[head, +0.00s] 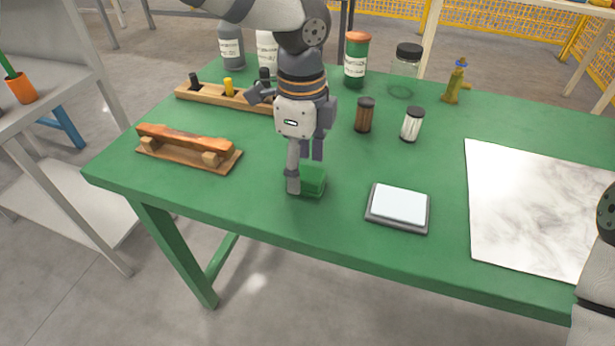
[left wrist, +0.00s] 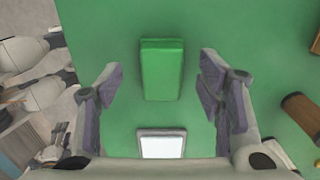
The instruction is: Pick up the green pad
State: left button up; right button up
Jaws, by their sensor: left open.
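The green pad (head: 314,181) is a small block lying on the green table near its front edge, partly hidden by a finger in the head view. In the left wrist view the pad (left wrist: 162,70) lies between and just beyond the fingertips, long side upright in the picture. My left gripper (head: 304,174) points down over the pad. It is open, with one finger on each side and a gap to the pad in the left wrist view (left wrist: 161,75). My right gripper is not in view.
A grey pad with a white top (head: 400,205) lies right of the green pad. A marble slab (head: 540,210) covers the table's right. A wooden rest (head: 188,150) stands left. Small jars (head: 364,115), a wooden rack (head: 205,98) and bottles (head: 356,62) stand behind.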

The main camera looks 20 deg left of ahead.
pick_arm(q)
notch_tip(320, 180, down, 3)
jog(key=shift+w+r, duration=0.1)
jog(key=shift+r, duration=0.1)
jog(key=c, duration=1.2)
jog(key=shift+r, duration=0.15)
